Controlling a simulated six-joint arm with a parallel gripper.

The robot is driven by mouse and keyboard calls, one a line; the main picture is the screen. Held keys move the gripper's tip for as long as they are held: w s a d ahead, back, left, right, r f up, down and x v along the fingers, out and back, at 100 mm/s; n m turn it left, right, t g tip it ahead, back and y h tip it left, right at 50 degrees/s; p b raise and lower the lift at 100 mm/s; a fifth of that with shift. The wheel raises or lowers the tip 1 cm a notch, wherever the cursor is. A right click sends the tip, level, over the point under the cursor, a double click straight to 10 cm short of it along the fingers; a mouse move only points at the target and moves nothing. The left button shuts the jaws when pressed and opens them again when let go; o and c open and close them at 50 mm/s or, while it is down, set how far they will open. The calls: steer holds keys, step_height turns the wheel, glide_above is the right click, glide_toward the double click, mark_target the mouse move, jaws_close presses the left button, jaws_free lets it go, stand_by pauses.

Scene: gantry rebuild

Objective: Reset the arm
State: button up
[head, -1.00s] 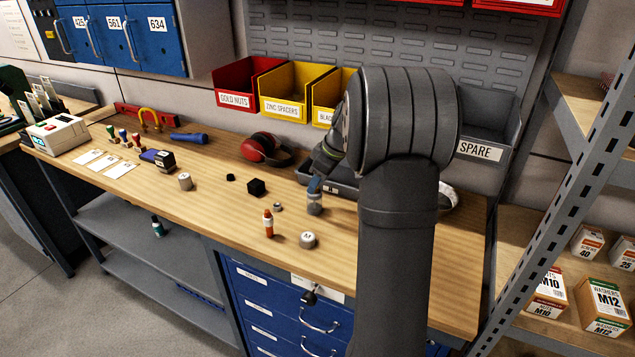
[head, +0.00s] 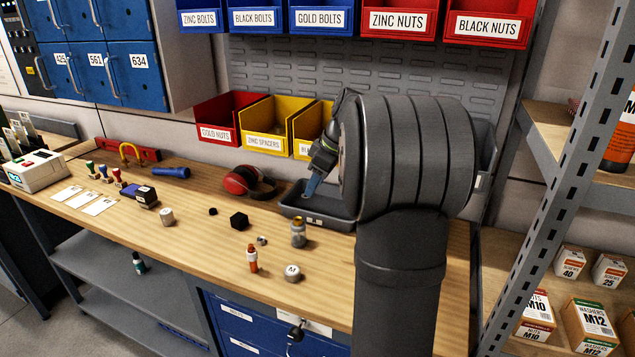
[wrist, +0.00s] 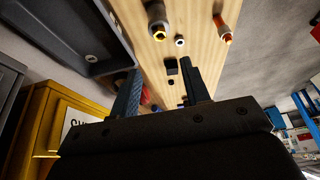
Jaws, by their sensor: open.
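My arm rises in the right half of the head view. My gripper (head: 311,186) tilts down above the dark grey tray (head: 338,223) at the back of the bench. Its two blue-grey fingers stand apart with nothing between them, which also shows in the wrist view (wrist: 162,92). A grey bottle with a yellowish top (head: 299,234) stands upright on the bench in front of the tray, clear of the fingers. The upper arm hides part of the tray and the bins behind it.
Red earmuffs (head: 243,181) lie behind. Bins line the back panel; a shelf post (head: 560,170) stands right.

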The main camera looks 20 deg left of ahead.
mark_target(298, 219)
steer(key=shift+f, duration=0.1)
steer(key=x, duration=1.1)
steer(key=shift+a+f, duration=0.1)
steer(key=shift+f, duration=0.2)
steer(key=shift+a, duration=0.1)
steer(key=shift+r, duration=1.8)
steer(key=shift+f, duration=0.1)
